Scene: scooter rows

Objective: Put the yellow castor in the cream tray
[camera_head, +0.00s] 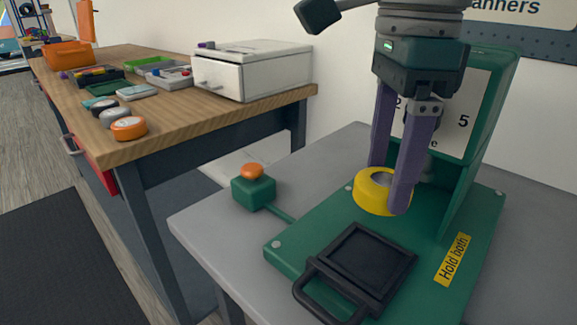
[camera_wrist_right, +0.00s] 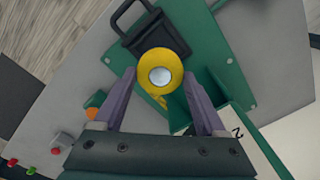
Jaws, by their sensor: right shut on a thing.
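The yellow castor (camera_head: 375,190) is a round yellow ring with a grey-white centre. My right gripper (camera_head: 388,190), with purple fingers, is shut on it above the green base plate of a fixture. I cannot clearly pick out a cream tray. A pale tray (camera_head: 172,84) with small coloured items lies on the wooden bench at the left. My left gripper is not in view.
The green fixture (camera_head: 305,240) has an upright panel and a black handled plate (camera_head: 350,270). A green box with an orange button (camera_head: 252,171) stands beside it. The wooden bench (camera_head: 200,118) holds a white drawer box (camera_head: 270,72), an orange castor (camera_head: 129,128) and an orange bin (camera_head: 68,54).

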